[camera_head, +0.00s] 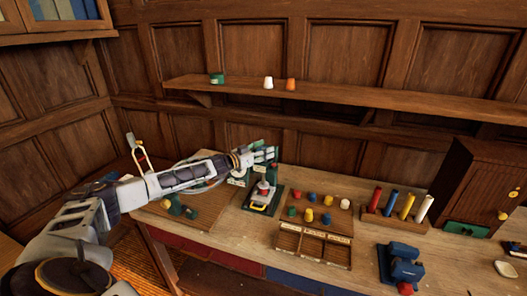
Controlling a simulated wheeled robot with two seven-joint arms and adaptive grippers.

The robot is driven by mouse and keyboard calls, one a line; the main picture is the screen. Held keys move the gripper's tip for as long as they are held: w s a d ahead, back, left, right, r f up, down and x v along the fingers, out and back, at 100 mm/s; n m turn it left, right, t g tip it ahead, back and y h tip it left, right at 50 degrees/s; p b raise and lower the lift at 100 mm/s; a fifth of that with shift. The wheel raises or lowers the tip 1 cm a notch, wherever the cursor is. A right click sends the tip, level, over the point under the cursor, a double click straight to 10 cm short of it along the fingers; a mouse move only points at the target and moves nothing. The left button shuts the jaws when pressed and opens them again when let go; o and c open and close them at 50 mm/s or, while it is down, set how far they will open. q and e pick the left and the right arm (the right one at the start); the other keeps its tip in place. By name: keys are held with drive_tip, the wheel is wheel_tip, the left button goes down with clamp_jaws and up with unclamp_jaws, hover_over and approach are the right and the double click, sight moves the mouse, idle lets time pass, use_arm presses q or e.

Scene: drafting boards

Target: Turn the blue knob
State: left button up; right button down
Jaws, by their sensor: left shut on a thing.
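My left gripper (266,156) reaches over the back of the bench, above and behind a green-based device (262,195) with a grey and red body and a yellow part. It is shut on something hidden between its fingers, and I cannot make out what. No knob that is clearly the blue one shows at the fingers. Small blue pieces (311,196) stand among red, yellow, white and green ones on a wooden board to the right. My right gripper is not in view.
A compartment tray (314,247), a rack of coloured cylinders (394,218), a blue device (402,262) and a wooden cabinet (474,187) stand to the right on the bench. A wall shelf (340,94) holds small cups. A board with green and brown parts (176,206) lies left.

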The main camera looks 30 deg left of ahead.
use_arm(q)
drive_tip(key=shift+r, duration=0.15)
drive_tip(key=o, duration=1)
drive_tip(key=shift+o, duration=0.2)
drive_tip(key=shift+f+v, duration=0.2)
drive_tip(key=shift+v, duration=0.75)
drive_tip(key=v, duration=1)
drive_tip(key=shift+r, duration=0.1)
idle(0.4)
